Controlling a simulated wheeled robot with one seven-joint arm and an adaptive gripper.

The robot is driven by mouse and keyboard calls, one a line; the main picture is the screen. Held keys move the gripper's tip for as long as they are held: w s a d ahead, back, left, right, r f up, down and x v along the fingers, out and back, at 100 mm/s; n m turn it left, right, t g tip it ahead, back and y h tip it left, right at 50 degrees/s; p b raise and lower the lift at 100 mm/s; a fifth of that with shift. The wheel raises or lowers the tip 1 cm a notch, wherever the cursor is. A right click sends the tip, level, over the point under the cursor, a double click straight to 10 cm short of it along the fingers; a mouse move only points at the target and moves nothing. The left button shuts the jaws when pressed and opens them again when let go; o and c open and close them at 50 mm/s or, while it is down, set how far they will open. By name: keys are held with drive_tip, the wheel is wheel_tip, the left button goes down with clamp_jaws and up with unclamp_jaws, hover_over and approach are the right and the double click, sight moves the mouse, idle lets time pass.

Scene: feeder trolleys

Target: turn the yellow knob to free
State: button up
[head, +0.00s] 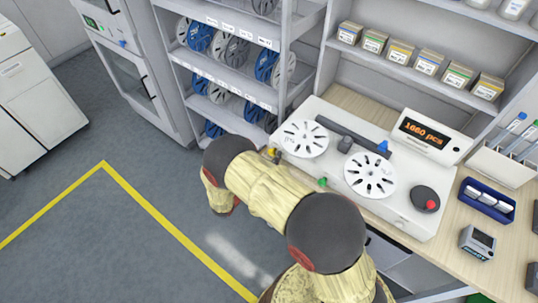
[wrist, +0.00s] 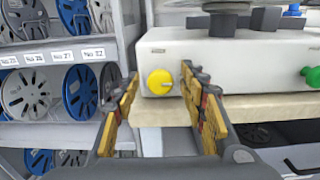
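The yellow knob (wrist: 160,81) is a round knob on the front face of the white counting machine (wrist: 230,60), near its left end, in the wrist view. It faces my gripper, and its setting is too small to read. A small label is printed above it. My gripper (wrist: 158,92) is open, with one yellow-padded finger to the left of the knob and the other to its right. The knob shows between the fingertips, and I cannot tell whether either finger touches it. In the head view, the machine (head: 398,203) is on the bench, and my arm hides most of the gripper.
A green knob (wrist: 312,77) is further right on the same face. Two white reels (head: 370,176) and a display reading 1660 pcs (head: 428,135) are on top. A rack of blue and grey reels (wrist: 75,75) stands close at left. A blue tray (head: 487,200) is at right.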

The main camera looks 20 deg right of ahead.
drive_tip(key=shift+c, duration=1.2)
drive_tip(key=c, duration=0.7)
clamp_jaws()
drive_tip(key=shift+n, duration=0.4)
drive_tip(key=n+p, duration=0.1)
drive_tip(key=n, duration=0.2)
drive_tip(key=shift+n, duration=0.4)
drive_tip(key=n+p, duration=0.1)
drive_tip(key=n, duration=0.3)
drive_tip(key=shift+a+p, duration=0.1)
drive_tip(key=shift+p, duration=0.2)
drive_tip(key=n+p, duration=0.1)
drive_tip(key=n, duration=0.4)
drive_tip(key=shift+w, duration=0.1)
drive_tip(key=shift+f+n+p, duration=0.15)
drive_tip(key=shift+n+p, duration=0.4)
drive_tip(key=shift+n, duration=1.65)
